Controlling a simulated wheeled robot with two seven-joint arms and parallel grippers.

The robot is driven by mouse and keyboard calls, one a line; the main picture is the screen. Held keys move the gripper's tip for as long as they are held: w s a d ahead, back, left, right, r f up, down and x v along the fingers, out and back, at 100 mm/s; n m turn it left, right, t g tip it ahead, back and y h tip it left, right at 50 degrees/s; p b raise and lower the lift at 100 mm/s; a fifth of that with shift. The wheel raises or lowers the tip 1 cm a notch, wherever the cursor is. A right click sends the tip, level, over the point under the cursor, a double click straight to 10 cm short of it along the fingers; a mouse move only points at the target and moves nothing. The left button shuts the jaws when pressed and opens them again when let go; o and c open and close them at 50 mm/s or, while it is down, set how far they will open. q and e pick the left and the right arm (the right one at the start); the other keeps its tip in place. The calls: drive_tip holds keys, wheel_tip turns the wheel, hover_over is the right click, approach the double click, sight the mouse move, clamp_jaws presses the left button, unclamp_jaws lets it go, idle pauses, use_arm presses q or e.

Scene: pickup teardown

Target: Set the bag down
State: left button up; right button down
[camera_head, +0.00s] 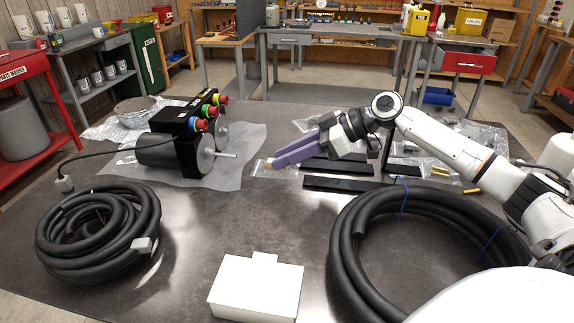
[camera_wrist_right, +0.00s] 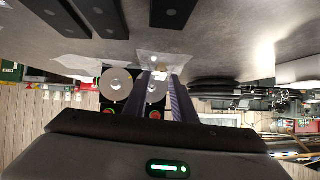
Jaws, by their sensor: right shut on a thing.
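My right gripper (camera_head: 279,160) reaches in from the right over the table, its purple fingers pointing left. It is shut on a small clear plastic bag (camera_head: 260,168) with something brass-coloured in it. In the right wrist view the bag (camera_wrist_right: 163,64) shows at the tips of the two dark fingers (camera_wrist_right: 158,80). The bag hangs close to the tabletop; I cannot tell whether it touches. My left gripper is not in view.
A motor unit with coloured knobs (camera_head: 186,150) stands left of the gripper on a plastic sheet (camera_head: 250,140). Black bars (camera_head: 345,186) lie to the right. Black hose coils (camera_head: 95,235) (camera_head: 345,265) and a white box (camera_head: 256,287) are nearer. The middle table (camera_head: 230,215) is clear.

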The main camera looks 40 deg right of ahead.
drive_tip(key=shift+f, duration=1.6)
drive_tip(key=c, duration=1.5)
unclamp_jaws()
drive_tip(key=shift+o, duration=0.2)
drive_tip(key=shift+r, duration=0.1)
